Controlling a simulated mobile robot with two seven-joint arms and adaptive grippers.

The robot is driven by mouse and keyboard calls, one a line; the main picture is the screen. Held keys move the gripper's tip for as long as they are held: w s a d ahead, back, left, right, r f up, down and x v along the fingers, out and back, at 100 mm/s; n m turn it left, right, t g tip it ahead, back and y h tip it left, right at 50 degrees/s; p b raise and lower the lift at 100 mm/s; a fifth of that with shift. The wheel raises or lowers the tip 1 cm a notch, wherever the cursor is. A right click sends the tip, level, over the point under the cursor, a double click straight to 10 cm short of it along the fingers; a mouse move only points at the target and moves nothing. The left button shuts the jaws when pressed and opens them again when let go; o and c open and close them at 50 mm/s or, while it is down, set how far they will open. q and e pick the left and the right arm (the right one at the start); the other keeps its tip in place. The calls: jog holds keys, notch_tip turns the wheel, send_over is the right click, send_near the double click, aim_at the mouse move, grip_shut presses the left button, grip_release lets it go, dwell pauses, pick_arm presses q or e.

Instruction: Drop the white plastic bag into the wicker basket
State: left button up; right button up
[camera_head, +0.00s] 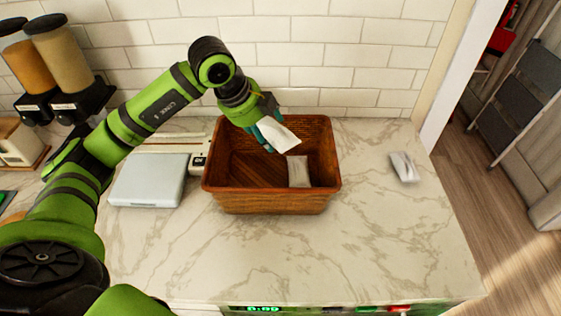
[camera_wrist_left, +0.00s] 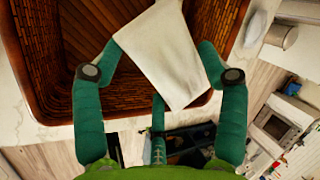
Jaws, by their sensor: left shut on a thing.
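The brown wicker basket (camera_head: 265,203) stands on the marble counter, and its wall also shows in the left wrist view (camera_wrist_left: 45,60). My left gripper (camera_head: 268,138) is over the basket opening, shut on a white plastic bag (camera_head: 281,135). In the left wrist view, the bag (camera_wrist_left: 165,50) hangs between the teal fingers of the gripper (camera_wrist_left: 160,74), with basket behind it. A second white bag (camera_head: 298,171) lies inside the basket at the right. A third white bag (camera_head: 404,167) lies on the counter to the right of the basket. My right gripper is out of view.
A pale flat box like a scale (camera_head: 150,180) lies left of the basket. Dispensers (camera_head: 62,55) stand at the back left. A tiled wall (camera_head: 330,60) runs behind the basket. The counter (camera_head: 385,235) is clear in front and at the right front.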

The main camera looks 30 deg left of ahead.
pick_arm(q)
jog(key=f+b, duration=0.2)
jog(key=f, duration=0.1)
jog(key=f+b, duration=0.1)
jog(key=f, duration=0.1)
jog(key=shift+s+f, duration=0.25)
jog(key=shift+s, duration=0.05)
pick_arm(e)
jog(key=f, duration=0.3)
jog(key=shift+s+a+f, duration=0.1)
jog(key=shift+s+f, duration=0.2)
pick_arm(q)
jog(key=o, duration=0.9)
jog(key=shift+c, duration=0.2)
jog(key=shift+o, duration=0.7)
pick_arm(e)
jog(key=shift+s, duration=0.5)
